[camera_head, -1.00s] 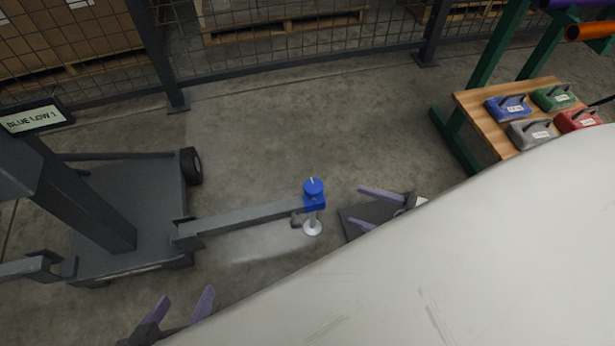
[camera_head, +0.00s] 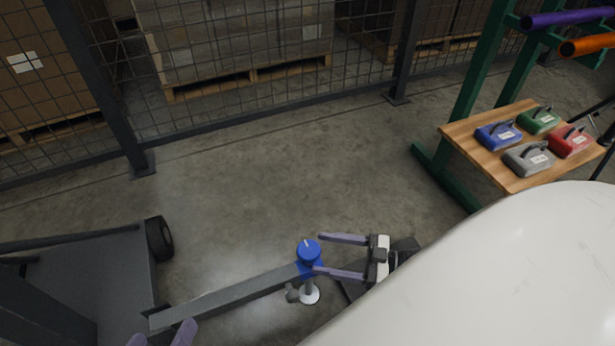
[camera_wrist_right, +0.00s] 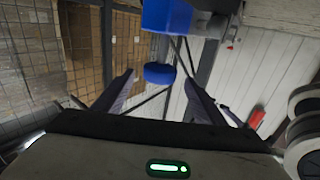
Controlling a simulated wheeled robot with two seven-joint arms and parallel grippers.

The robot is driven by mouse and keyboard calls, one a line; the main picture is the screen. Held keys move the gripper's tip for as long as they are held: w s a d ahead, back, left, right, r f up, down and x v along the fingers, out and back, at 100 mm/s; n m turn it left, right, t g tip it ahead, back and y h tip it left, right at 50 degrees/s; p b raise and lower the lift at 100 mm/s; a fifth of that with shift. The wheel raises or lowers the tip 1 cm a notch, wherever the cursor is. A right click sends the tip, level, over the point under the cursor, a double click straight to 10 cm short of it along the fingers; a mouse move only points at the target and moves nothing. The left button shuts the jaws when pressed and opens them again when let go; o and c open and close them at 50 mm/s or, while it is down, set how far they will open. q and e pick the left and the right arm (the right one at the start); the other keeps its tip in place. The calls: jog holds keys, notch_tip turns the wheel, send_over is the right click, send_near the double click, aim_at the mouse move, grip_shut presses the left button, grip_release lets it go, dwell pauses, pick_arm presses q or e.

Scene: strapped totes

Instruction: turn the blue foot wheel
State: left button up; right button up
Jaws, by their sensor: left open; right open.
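The blue foot wheel (camera_head: 309,249) sits on top of a blue block at the end of a grey outrigger arm (camera_head: 230,295), above a round white foot (camera_head: 309,295). My right gripper (camera_head: 318,253) is open, with its fingertips just right of the wheel. In the right wrist view, the blue wheel (camera_wrist_right: 159,73) shows between the open fingertips (camera_wrist_right: 157,80), with the larger blue block (camera_wrist_right: 166,15) beyond it; I cannot tell whether they touch. My left gripper (camera_head: 163,336) is open at the bottom edge, only its fingertips showing, away from the wheel.
The grey wheeled cart base (camera_head: 75,290) is at the left. A wooden bench (camera_head: 475,140) with blue, green, grey and red weights stands at the right. A mesh fence (camera_head: 270,100) runs along the back. Bare floor lies between. A large white surface (camera_head: 500,280) hides the lower right.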

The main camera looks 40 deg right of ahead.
aim_at(308, 251)
jog(key=x, duration=0.5)
jog(key=c, duration=1)
